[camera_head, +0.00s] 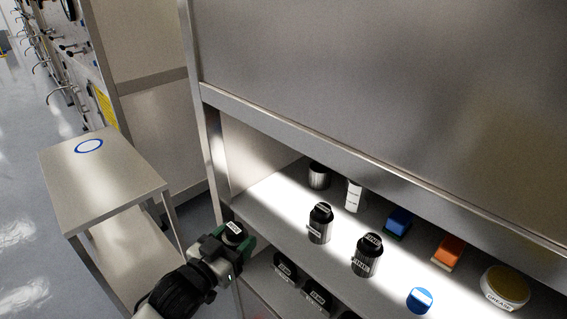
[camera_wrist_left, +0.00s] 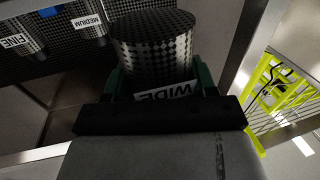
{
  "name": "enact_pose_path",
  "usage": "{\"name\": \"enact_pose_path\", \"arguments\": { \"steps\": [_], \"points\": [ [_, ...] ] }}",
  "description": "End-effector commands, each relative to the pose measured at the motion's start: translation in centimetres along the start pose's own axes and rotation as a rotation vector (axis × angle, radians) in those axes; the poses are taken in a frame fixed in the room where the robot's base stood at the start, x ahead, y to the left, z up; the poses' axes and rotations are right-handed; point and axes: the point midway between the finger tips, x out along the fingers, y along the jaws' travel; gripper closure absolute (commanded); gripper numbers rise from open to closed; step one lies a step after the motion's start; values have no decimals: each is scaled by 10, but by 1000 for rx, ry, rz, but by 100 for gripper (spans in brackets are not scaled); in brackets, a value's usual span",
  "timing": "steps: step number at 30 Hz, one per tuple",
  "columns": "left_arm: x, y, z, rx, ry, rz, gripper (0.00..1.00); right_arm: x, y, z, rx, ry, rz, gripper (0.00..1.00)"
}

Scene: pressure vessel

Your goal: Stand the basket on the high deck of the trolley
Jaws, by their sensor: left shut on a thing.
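My left gripper (camera_head: 229,246) is shut on a dark perforated basket (camera_head: 234,232) and holds it between the trolley and the shelf unit. In the left wrist view the basket (camera_wrist_left: 158,42) is a checkered metal cylinder between the green fingers, with a label reading WIDE. The trolley (camera_head: 100,180) stands to the left of the gripper. Its high deck is bare metal with a blue ring mark (camera_head: 89,145) near the far end. The lower deck (camera_head: 135,250) is partly hidden behind my arm. My right gripper is not in view.
The shelf unit (camera_head: 330,145) on the right holds several dark labelled canisters (camera_head: 320,223), a blue block (camera_head: 398,221), an orange block (camera_head: 448,251) and a grease tub (camera_head: 505,287). Baskets marked FINE (camera_wrist_left: 20,43) and MEDIUM (camera_wrist_left: 87,24) show in the wrist view. The high deck looks clear.

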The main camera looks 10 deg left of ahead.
Motion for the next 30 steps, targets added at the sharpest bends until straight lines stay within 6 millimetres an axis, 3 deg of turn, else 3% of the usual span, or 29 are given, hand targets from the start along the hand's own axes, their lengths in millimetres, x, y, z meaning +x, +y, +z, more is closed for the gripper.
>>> {"name": "enact_pose_path", "arguments": {
  "steps": [5,12,19,30],
  "points": [
    [-10,11,-2,-8,1,-22,71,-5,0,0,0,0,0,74],
    [-53,37,-8,-13,-4,-172,71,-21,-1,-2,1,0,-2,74],
    [-88,40,-12,-5,-4,-322,71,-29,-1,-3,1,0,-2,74],
    [-98,39,-13,1,1,-363,71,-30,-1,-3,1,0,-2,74]
  ]
}}
